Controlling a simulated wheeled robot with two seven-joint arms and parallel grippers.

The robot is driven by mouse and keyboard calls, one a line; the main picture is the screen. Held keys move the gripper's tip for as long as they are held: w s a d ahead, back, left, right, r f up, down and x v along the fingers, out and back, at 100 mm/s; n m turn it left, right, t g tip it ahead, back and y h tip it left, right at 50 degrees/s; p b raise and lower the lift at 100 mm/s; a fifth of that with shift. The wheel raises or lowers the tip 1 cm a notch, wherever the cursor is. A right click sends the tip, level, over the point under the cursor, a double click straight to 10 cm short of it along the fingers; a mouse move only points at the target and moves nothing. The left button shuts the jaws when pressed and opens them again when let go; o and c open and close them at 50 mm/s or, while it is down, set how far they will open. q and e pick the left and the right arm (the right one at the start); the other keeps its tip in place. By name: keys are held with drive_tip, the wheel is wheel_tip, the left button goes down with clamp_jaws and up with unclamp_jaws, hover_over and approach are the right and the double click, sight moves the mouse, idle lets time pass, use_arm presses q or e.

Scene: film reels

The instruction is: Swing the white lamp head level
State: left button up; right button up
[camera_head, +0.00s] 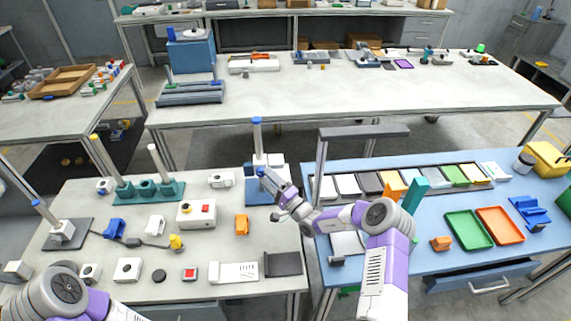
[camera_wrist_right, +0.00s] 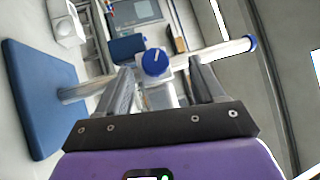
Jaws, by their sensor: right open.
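A white post with a blue cap (camera_head: 257,121) stands on a blue base in the middle. In the right wrist view, turned on its side, the blue base (camera_wrist_right: 38,100) is at left and the white post (camera_wrist_right: 222,50) runs right to its cap. A blue round knob (camera_wrist_right: 155,62) sits on the post, with a short white piece crossing behind it. I cannot tell which part is the lamp head. My right gripper (camera_head: 272,188) is at the post; its fingers (camera_wrist_right: 160,88) are open on either side of the knob and the white piece, with contact unclear. My left gripper is out of view.
A dark overhead bar (camera_head: 363,132) on a post stands right of the lamp. A white box with a red button (camera_head: 196,213) and an orange block (camera_head: 242,225) lie on the grey table. A green tray (camera_head: 468,229) and an orange tray (camera_head: 500,225) lie on the blue table.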

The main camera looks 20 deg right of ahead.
sight(274, 159)
drive_tip(key=d+h, duration=0.1)
drive_tip(key=d, duration=0.1)
drive_tip(key=w+d+f+m+t+h, duration=0.1)
drive_tip(key=h, duration=0.1)
drive_tip(key=d+t+h, duration=0.1)
drive_tip(key=d+h, duration=0.1)
drive_tip(key=shift+w+d+f+m, duration=0.15)
drive_tip(key=shift+w+d+m, duration=0.1)
drive_tip(key=shift+d+m, duration=0.05)
drive_tip(key=shift+w+d+h, duration=0.15)
drive_tip(key=shift+h, duration=0.15)
drive_tip(key=b+x, duration=0.1)
drive_tip(key=x, duration=0.6)
drive_tip(key=shift+w+b, duration=0.1)
drive_tip(key=shift+b, duration=0.3)
drive_tip(key=shift+r, duration=0.2)
drive_tip(key=c, duration=1)
drive_tip(key=shift+o, duration=0.2)
drive_tip(key=m+g+p, duration=0.1)
drive_tip(key=g+p, duration=0.2)
drive_tip(key=p, duration=0.6)
drive_tip(key=shift+m+h, duration=0.4)
drive_tip(key=shift+f+g+p, duration=0.25)
drive_tip(key=shift+g+p, duration=0.05)
drive_tip(key=shift+p, duration=0.15)
